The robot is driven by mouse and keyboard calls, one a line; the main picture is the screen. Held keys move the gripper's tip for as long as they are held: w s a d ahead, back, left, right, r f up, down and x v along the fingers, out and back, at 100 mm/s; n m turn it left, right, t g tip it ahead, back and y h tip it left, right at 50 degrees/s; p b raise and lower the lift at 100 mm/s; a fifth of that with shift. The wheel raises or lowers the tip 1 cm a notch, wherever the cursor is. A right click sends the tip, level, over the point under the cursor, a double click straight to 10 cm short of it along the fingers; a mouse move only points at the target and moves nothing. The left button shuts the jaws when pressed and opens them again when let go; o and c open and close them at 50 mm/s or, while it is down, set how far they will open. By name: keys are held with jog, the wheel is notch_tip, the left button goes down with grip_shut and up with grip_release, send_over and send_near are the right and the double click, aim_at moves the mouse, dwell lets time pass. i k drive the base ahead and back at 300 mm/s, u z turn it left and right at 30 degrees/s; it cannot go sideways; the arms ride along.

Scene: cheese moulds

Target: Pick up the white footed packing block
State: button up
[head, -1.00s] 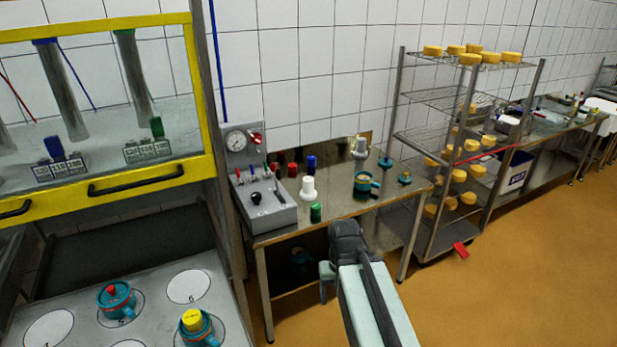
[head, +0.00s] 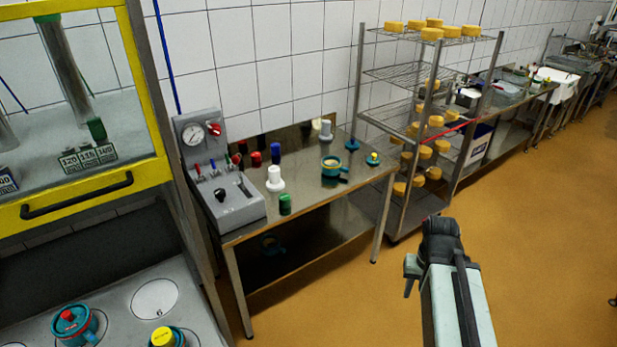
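A white block with a wider round foot (head: 275,178) stands upright on the steel table (head: 310,195), just right of the grey gauge box. A second pale block (head: 326,130) stands at the table's back edge; its foot is too small to make out. My gripper (head: 410,275) is at the end of my arm at lower right, in front of the table's right end and well apart from the white block. Its fingers are small and partly hidden, so its opening does not show.
Near the white block stand a green block (head: 285,204), a blue block (head: 276,153) and a red block (head: 256,159). A teal pot (head: 332,166) sits further right. A wire rack with cheeses (head: 404,72) stands beyond the table. The orange floor (head: 540,250) at right is open.

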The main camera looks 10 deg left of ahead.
aim_at(275, 183)
jog(key=z, duration=0.25)
jog(key=i, duration=3.3)
jog(key=u, duration=4.7)
